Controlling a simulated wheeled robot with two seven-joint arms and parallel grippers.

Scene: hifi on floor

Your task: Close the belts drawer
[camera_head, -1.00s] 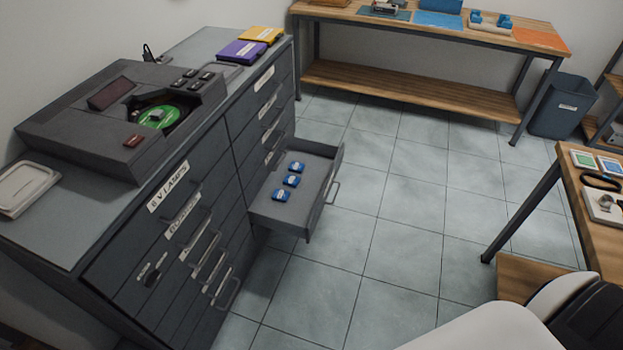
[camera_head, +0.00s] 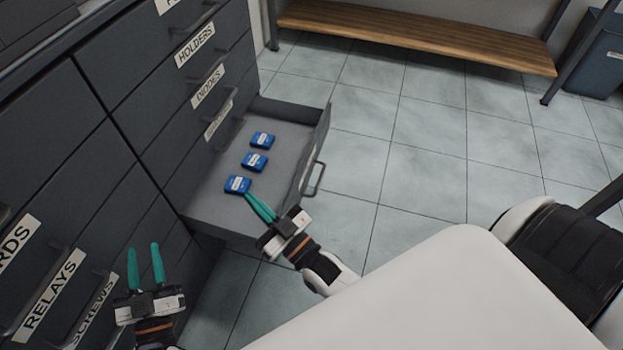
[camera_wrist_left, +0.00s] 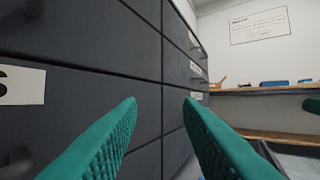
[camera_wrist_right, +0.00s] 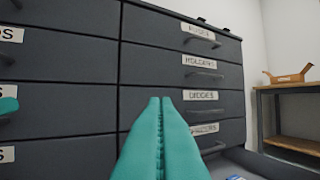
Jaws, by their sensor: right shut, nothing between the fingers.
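An open drawer (camera_head: 207,205) sticks out of the dark grey cabinet, with three blue packs (camera_head: 254,161) in a row inside. Its front panel has a handle (camera_head: 314,178) facing right, and its label is not visible. My right gripper (camera_head: 247,196) is shut and empty; its green tips appear over the drawer's near side, close to the nearest pack. I cannot tell whether they touch. In the right wrist view its fingers (camera_wrist_right: 161,100) are together, facing the drawer fronts. My left gripper (camera_head: 143,246) is open and empty in front of the near cabinet fronts.
The cabinet (camera_head: 75,130) has labelled drawers such as HOLDERS and RELAYS, with protruding handles. A wooden bench shelf (camera_head: 410,35) and a bin (camera_head: 603,60) stand at the back. Tiled floor (camera_head: 420,150) right of the drawer is clear.

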